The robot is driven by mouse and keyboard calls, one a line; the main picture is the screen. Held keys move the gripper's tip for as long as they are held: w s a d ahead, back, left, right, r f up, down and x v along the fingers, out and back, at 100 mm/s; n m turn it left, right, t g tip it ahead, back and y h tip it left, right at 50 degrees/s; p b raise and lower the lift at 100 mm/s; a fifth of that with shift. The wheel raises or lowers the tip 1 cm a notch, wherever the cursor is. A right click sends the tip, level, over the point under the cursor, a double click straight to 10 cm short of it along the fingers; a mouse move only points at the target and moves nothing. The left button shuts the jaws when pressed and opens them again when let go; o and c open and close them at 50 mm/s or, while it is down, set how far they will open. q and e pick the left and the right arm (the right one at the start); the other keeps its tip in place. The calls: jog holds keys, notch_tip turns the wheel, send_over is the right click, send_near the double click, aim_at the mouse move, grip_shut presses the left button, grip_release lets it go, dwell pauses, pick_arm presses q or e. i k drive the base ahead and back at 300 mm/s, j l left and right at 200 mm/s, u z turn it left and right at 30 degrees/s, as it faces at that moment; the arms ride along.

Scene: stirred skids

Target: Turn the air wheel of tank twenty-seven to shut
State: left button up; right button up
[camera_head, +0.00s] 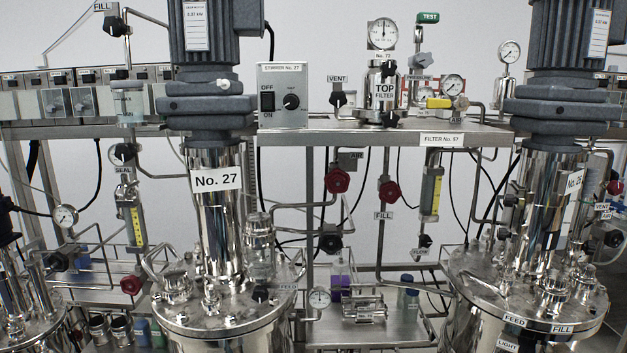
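Tank No. 27 (215,325) stands left of centre, a steel vessel with its number plate (217,179) on the upright neck below a grey motor (205,70). A dark red handwheel (337,180) sits on a vertical pipe to its right, just below a small tag (350,155) that seems to read AIR. A pipe (300,206) runs from near this wheel toward tank No. 27. I cannot tell whether the wheel is open or shut. Neither of my grippers is in view.
Another red wheel (388,192) hangs close by on the right, above a FILL tag (383,215). A black knob (330,242) is below the first wheel. The stirrer box (283,95) and top filter (383,92) stand on the shelf above. A second tank (525,295) stands right.

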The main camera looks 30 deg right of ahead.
aim_at(336, 174)
jog(key=z, duration=1.1)
jog(key=i+l, duration=0.15)
jog(key=i+j+u, duration=0.05)
jog(key=i, duration=0.05)
